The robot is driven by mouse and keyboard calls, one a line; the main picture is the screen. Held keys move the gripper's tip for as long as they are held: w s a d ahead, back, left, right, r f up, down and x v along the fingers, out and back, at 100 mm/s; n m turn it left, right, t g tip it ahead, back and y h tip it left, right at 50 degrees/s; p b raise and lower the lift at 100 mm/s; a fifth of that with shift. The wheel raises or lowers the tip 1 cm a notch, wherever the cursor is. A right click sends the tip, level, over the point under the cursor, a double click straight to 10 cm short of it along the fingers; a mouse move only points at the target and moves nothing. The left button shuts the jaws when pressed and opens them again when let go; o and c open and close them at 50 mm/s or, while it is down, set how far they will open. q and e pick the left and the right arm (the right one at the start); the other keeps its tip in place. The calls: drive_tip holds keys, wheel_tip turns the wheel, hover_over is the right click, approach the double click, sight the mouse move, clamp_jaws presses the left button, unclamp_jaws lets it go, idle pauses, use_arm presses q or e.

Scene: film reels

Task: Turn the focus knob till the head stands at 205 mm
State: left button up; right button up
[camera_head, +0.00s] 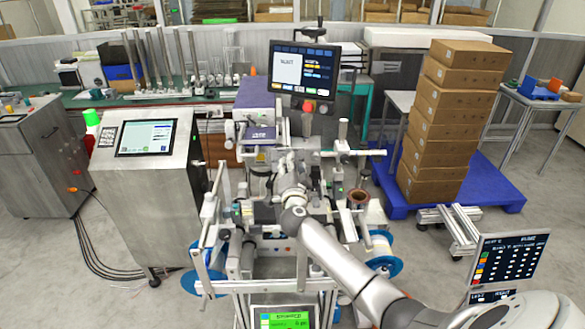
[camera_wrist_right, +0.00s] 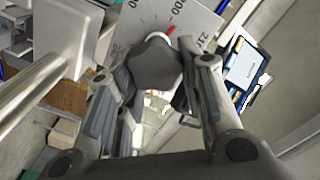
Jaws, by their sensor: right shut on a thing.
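The dark focus knob (camera_wrist_right: 155,62) is in the right wrist view, in front of a pale dial plate (camera_wrist_right: 200,22) with printed numbers. A red pointer mark (camera_wrist_right: 170,30) at the knob's upper edge points close to the number 200, slightly to the side of a number starting with 21, which is partly cut off. My right gripper (camera_wrist_right: 157,74) has a finger on either side of the knob and is shut on it. In the head view my right arm reaches in from the lower right to the machine (camera_head: 262,205), and the knob is hidden there. My left gripper is not in view.
A monitor (camera_head: 302,70) stands above the machine. A steel cabinet with a screen (camera_head: 147,137) stands to the left. Stacked cardboard boxes (camera_head: 440,125) on a blue pallet (camera_head: 485,190) stand to the right. A metal rod (camera_wrist_right: 30,88) runs close by at the left of the wrist view.

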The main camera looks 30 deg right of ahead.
drive_tip(key=shift+w+a+r+t, duration=0.15)
drive_tip(key=shift+r, duration=0.35)
drive_tip(key=shift+w+a+r+t, duration=0.1)
drive_tip(key=shift+r+t, duration=0.05)
drive_tip(key=shift+r, duration=0.3)
drive_tip(key=o, duration=1)
drive_tip(key=shift+w+a+f, duration=0.1)
drive_tip(key=shift+w+a, duration=0.05)
drive_tip(key=shift+a, duration=0.1)
drive_tip(key=shift+o, duration=0.2)
drive_tip(key=shift+s+a+f, duration=0.15)
drive_tip(key=shift+s+a, duration=0.1)
drive_tip(key=shift+s, duration=0.15)
drive_tip(key=v, duration=1.1)
drive_tip(key=shift+d, duration=0.25)
